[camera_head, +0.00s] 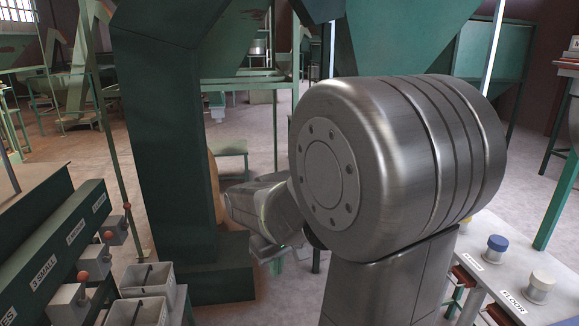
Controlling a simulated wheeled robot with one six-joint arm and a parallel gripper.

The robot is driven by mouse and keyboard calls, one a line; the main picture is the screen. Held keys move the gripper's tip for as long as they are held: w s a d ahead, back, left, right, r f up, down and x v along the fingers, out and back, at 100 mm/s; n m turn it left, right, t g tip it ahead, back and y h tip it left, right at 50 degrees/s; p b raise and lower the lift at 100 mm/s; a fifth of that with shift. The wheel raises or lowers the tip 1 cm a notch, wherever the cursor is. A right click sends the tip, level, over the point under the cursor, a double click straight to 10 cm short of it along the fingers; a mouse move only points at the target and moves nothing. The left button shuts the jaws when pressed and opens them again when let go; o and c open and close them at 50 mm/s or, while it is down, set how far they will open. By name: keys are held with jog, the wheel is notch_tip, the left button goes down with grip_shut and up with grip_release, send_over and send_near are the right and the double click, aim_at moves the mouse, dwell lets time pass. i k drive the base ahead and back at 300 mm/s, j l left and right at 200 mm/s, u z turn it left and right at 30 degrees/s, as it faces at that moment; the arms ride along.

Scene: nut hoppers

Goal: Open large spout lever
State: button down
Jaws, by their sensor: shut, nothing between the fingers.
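No lever marked "large" can be read in this view. A dark green panel at the left carries grey boxes topped with red ball knobs: a near one (83,277), a middle one (108,236) and a far one (127,206). Labels beside them include "3 SMALL" (44,272); the two farther labels are too small to read surely. My gripper (268,251) shows partly at the picture's middle, beyond my arm's large metal joint. It is shut and empty, right of the panel and apart from the knobs. My arm hides much of the right middle.
A thick green post (165,130) stands between the panel and my gripper. Grey bins (146,280) sit below the knobs. At the right is a counter with a blue knob (497,243) and a white knob (542,281). Green hoppers (240,40) hang behind.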

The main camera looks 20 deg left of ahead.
aim_at(127, 205)
jog(key=i+j+u, duration=0.25)
jog(key=i+u, duration=0.6)
jog(key=i, duration=0.2)
jog(key=i+l+u, duration=0.1)
jog(key=i+u, duration=0.3)
jog(key=i, duration=0.15)
jog(key=i+j+u, duration=0.5)
jog(key=i+j, duration=0.3)
jog(key=i, duration=0.15)
